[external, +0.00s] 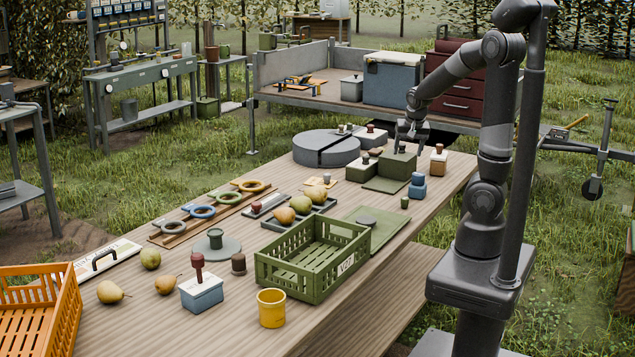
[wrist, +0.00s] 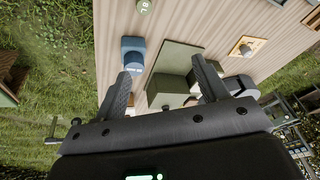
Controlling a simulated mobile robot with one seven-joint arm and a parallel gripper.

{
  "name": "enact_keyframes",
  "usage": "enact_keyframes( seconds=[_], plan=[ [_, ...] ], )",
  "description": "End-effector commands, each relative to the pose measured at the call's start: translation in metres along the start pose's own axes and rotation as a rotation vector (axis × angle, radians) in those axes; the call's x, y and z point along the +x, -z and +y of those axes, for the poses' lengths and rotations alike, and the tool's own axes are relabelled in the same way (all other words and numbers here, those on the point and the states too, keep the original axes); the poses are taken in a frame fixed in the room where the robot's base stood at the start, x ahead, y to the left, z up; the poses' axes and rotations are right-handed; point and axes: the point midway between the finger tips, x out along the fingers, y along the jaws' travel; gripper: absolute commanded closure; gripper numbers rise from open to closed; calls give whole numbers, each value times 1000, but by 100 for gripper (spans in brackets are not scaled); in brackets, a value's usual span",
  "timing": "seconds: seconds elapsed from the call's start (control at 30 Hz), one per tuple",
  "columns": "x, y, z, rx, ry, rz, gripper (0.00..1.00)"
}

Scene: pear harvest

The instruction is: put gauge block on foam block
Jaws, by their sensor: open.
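My gripper (external: 411,148) is open with nothing between its fingers, just above and beside a large green block (external: 397,163). In the wrist view the two fingers (wrist: 161,70) are spread, with the green block (wrist: 170,90) below and between them. A smaller green block (external: 361,168) with a knob stands left of the large one. A tan block (external: 438,160) with a knob stands to the right. No label shows which is the gauge block or the foam block.
A flat green mat (external: 385,185) lies before the large block. A green crate (external: 312,262), pears, and a yellow cup (external: 271,307) occupy the nearer table. Bare wood borders the right edge.

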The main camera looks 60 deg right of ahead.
Motion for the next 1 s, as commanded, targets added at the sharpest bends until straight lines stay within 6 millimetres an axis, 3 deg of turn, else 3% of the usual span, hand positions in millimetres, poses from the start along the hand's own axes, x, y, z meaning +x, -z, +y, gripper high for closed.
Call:
enact_keyframes(
  seconds=[0.2,0.5,0.7,1.0],
  plan=[
    [-68,-64,-39,-301,173,-16,33],
    [-149,-156,-51,-732,297,67,33],
    [-171,-192,-46,-901,307,117,33],
    [-174,-200,-44,-939,305,128,33]
  ],
)
